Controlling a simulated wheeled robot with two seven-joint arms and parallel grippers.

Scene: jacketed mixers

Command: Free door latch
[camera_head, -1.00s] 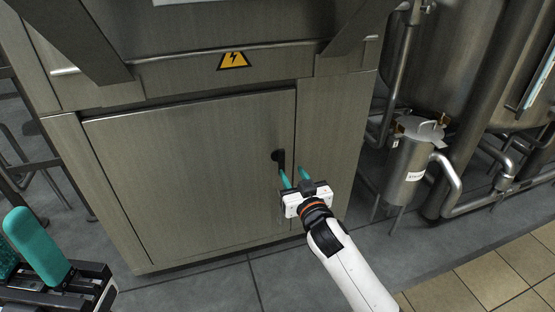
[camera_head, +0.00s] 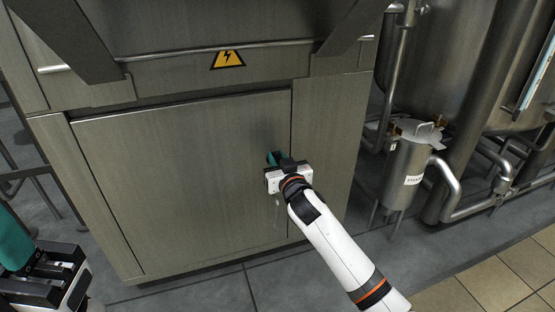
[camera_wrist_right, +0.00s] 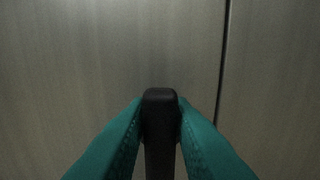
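The cabinet door (camera_head: 180,190) is a flat steel panel, closed in its frame. The black door latch (camera_wrist_right: 160,125) stands upright in the middle of the right wrist view, left of the door seam. My right gripper (camera_head: 274,157) is at the door's right side, its teal fingers pressed against both sides of the latch in the wrist view. In the head view the gripper hides the latch. My left gripper (camera_head: 14,243) is cut off at the lower left, away from the door; its finger opening cannot be made out.
A yellow electrical warning sign (camera_head: 228,59) and a steel rail (camera_head: 180,56) are above the door. A steel canister (camera_head: 407,172) with pipes stands on the right, near large tanks (camera_head: 450,70). Grey floor lies below the cabinet.

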